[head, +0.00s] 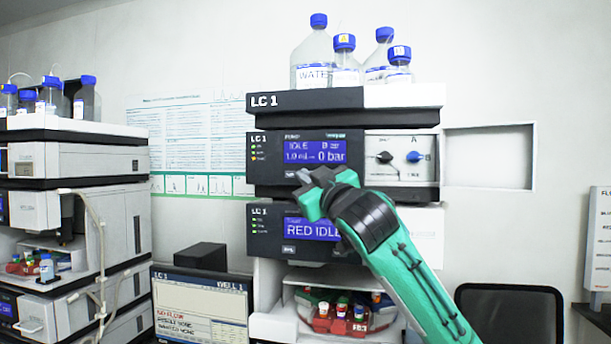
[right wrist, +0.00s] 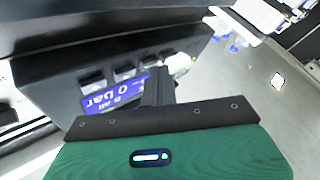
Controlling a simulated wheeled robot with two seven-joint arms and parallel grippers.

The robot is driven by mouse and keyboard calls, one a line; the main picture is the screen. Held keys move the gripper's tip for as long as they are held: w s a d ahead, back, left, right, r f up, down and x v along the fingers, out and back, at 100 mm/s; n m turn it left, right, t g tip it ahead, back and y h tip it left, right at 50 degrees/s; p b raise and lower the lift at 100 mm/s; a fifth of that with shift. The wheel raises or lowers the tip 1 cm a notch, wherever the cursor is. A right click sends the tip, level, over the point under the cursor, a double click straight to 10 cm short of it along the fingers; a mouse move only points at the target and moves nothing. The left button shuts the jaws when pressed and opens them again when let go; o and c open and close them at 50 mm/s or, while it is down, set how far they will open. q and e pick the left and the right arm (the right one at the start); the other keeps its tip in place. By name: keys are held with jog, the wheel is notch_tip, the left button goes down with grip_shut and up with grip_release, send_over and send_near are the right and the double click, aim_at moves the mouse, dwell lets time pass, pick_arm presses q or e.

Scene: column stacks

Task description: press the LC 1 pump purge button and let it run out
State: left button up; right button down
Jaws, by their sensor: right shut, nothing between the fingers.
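The LC 1 pump (head: 345,160) is the module under the top tray of the right stack. Its blue display (head: 316,151) reads IDLE and 0 bar; it also shows turned over in the right wrist view (right wrist: 112,98). My right gripper (head: 301,175) is shut and empty, at the lower edge of the pump front, just below the display. In the right wrist view its dark fingers (right wrist: 158,84) point at the panel beside a row of small dark keys (right wrist: 125,73). I cannot tell which key is purge, nor whether the fingertips touch one. My left gripper is out of view.
Solvent bottles (head: 313,55) stand on top of the stack. Below is a module reading RED IDLE (head: 312,230), partly behind my arm. A second stack (head: 75,165) stands left, with a monitor (head: 200,308) between.

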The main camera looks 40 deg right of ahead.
jog(key=shift+d, duration=0.1)
dwell(0.5)
jog(key=shift+s+a, duration=0.45)
jog(key=shift+a, duration=0.2)
jog(key=shift+s+a+p, duration=0.5)
jog(key=shift+s+a, duration=1.15)
jog(key=shift+a, duration=0.25)
